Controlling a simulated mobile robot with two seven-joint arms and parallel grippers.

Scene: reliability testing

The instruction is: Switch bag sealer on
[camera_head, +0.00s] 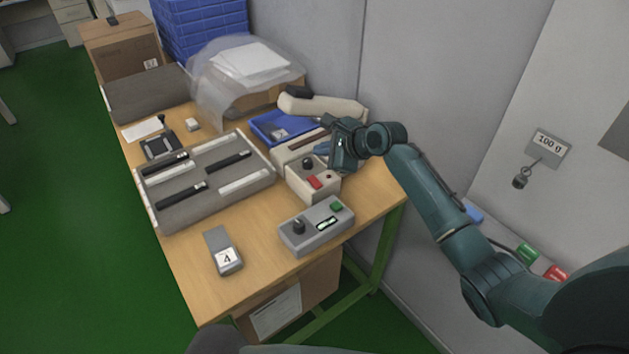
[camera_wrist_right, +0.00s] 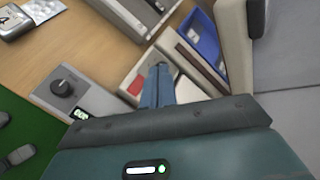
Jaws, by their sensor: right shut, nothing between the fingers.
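The beige bag sealer (camera_head: 322,192) stands near the right edge of the wooden table, with its raised pale arm (camera_head: 325,105) at the back. Its front panel carries a black knob, a red switch (camera_head: 315,182) and a small red light. In the right wrist view, the red switch (camera_wrist_right: 135,87) shows just left of the fingertips. My right gripper (camera_head: 322,149) is shut and empty, above the sealer behind the front panel. It also shows in the right wrist view (camera_wrist_right: 159,70), partly covering the sealer. I cannot tell whether the fingertips touch it. My left gripper is not in view.
A grey box (camera_head: 316,228) with a knob, green display and green button stands in front of the sealer. A grey tray (camera_head: 205,182) with black and white parts lies left. A blue bin (camera_head: 262,128) sits behind, and a wall closes the right side.

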